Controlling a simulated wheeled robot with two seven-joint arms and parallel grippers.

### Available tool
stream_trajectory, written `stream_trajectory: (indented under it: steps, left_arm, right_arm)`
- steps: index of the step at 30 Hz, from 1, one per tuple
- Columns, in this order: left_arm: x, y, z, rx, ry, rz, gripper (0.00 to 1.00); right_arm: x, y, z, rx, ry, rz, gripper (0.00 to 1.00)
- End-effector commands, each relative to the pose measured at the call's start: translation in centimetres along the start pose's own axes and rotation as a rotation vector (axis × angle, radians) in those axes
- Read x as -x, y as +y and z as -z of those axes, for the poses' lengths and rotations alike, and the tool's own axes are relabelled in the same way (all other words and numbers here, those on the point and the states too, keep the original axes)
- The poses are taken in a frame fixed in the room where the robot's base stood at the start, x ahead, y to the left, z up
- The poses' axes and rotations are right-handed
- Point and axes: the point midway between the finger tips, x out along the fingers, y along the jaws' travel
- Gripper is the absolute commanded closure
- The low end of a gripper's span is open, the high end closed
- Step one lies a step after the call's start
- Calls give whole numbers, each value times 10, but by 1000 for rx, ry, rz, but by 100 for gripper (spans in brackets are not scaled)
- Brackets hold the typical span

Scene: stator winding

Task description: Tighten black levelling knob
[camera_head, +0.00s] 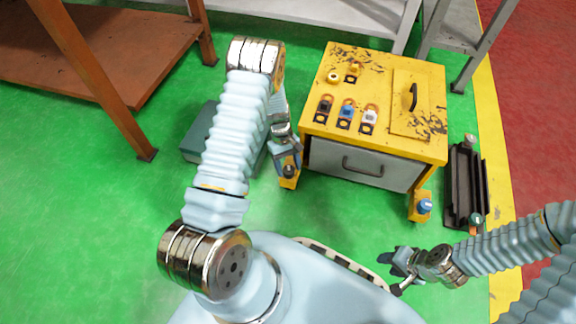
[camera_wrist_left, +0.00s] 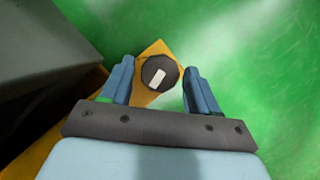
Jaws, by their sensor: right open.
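The black levelling knob (camera_wrist_left: 159,73) sits on a yellow foot bracket (camera_wrist_left: 150,52) in the left wrist view. It is round and dark with a white bar on top. My left gripper (camera_wrist_left: 160,82) is open, with one blue finger on each side of the knob and gaps showing between. In the head view the knob (camera_head: 289,171) shows at the front left corner of the yellow cabinet (camera_head: 375,60), with my left gripper (camera_head: 287,160) right above it. My right gripper (camera_head: 391,271) is open and empty, low at the right.
A blue knob (camera_head: 425,205) sits on the cabinet's front right foot. The cabinet has a grey drawer (camera_head: 350,165) and several coloured parts on top. A dark rail-like rack (camera_head: 466,185) stands to its right. A dark green box (camera_head: 200,135) lies behind my left arm.

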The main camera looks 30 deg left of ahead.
Motion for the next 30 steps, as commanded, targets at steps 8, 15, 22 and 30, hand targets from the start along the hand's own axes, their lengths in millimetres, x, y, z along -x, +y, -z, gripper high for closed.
stream_trajectory:
  steps: [8, 15, 22, 30]
  left_arm:
    - [0, 0, 0, 1, 0, 0, 28]
    - [17, 0, 0, 1, 1, -2, 28]
    - [45, 0, 40, 4, 3, -2, 28]
    - [66, 0, 94, 1, 1, 0, 28]
  right_arm:
    - [0, 0, 0, 0, 0, 0, 57]
    - [5, -2, 0, 0, -1, 0, 57]
    - [6, -2, 0, 0, -2, 0, 57]
    - [2, -1, 0, 0, -1, 0, 57]
